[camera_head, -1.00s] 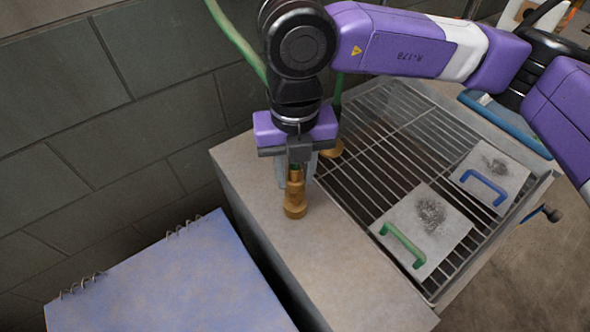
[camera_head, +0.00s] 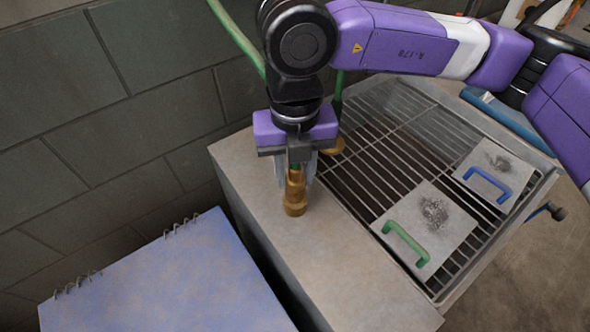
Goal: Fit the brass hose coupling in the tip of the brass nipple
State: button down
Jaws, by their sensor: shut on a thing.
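The two look touching or nearly so, but I cannot tell whether one sits inside the other.
A green hose (camera_head: 238,40) runs behind my arm. Another brass piece (camera_head: 334,147) is just right of my gripper, under a green hose. A wire rack (camera_head: 375,130) carries two plates with green (camera_head: 405,243) and blue (camera_head: 488,183) handles. A blue spiral notebook (camera_head: 165,285) lies front left.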

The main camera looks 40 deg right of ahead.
jog(key=shift+f+b, duration=0.45)
jog(key=shift+b, duration=0.1)
dwell(0.4)
jog(key=c, duration=0.9)
grip_release()
jog(key=shift+c, duration=0.2)
notch_tip(320, 180, up, 8)
jog(key=shift+f, duration=0.1)
